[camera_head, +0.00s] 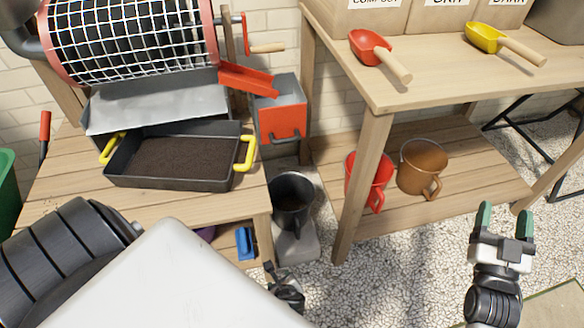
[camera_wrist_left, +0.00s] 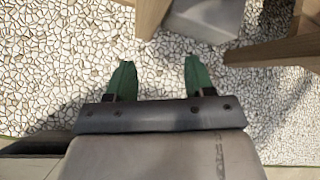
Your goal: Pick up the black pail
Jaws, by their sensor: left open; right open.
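The black pail (camera_head: 291,196) stands upright on a grey block (camera_head: 297,245) on the floor, between the left bench and the right table. My left gripper (camera_head: 284,285) is in front of and below it in the head view, partly hidden by my white arm link. In the left wrist view its two green fingers (camera_wrist_left: 158,80) are apart, with only pebbled floor between them. A grey block-like surface (camera_wrist_left: 205,18) shows beyond the fingers; the pail cannot be made out there. My right gripper (camera_head: 504,222) is open and empty over the floor at the right.
The left bench (camera_head: 70,165) holds a black tray of soil (camera_head: 240,172) with yellow handles. A red-fronted grey box (camera_head: 284,120) is above the pail. A red mug (camera_head: 380,180) and brown mug (camera_head: 422,165) stand on the table's lower shelf. Table legs (camera_head: 362,185) flank the gap.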

